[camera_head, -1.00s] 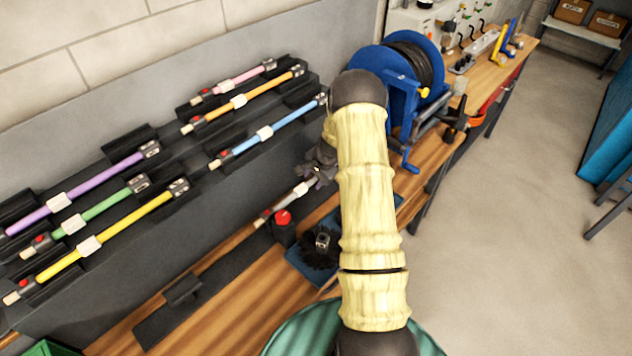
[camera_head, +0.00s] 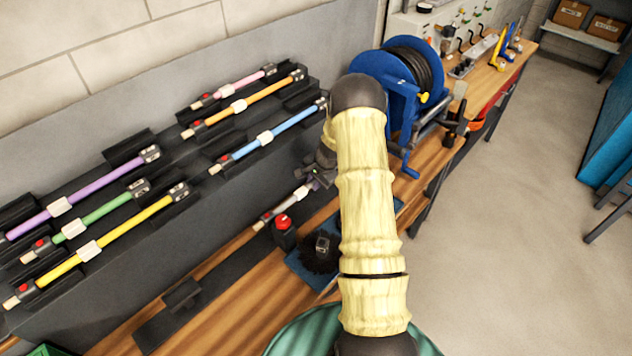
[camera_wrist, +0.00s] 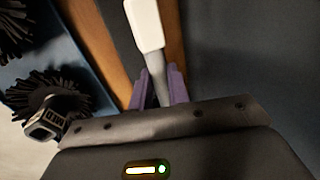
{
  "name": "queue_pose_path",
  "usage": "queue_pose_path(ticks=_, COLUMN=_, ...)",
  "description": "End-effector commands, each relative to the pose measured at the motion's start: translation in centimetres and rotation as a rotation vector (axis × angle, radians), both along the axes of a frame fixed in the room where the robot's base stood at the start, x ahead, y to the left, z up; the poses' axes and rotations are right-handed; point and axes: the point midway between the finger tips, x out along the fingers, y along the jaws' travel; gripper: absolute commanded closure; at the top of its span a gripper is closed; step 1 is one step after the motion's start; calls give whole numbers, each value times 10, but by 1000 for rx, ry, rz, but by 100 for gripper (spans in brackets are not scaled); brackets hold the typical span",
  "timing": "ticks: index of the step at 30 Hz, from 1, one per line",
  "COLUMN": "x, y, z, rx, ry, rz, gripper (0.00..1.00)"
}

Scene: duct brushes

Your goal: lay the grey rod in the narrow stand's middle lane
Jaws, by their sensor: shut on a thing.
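The grey rod (camera_head: 295,195) has a white collar and a pale tip, and slants over the dark strip on the bench. My gripper (camera_head: 318,176) is shut on the rod near its upper right end. In the wrist view the purple fingers of my gripper (camera_wrist: 159,88) stand on either side of the grey rod (camera_wrist: 156,78), below its white collar. One black stepped stand holds pink, orange and blue rods (camera_head: 265,140). A second, to the left, holds purple, green and yellow rods (camera_head: 140,222). I cannot tell which stand is the narrow one.
A black block with a red knob (camera_head: 284,224) stands beside the rod. A round black brush (camera_head: 320,252) lies on a blue mat, close to my arm. A blue hose reel (camera_head: 400,85) stands right of my arm.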

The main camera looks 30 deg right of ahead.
Motion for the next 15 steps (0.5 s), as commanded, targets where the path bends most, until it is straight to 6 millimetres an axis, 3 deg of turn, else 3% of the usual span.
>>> queue_pose_path(ticks=15, x=0, y=0, z=37, rx=0, ry=-1, rz=0, gripper=100)
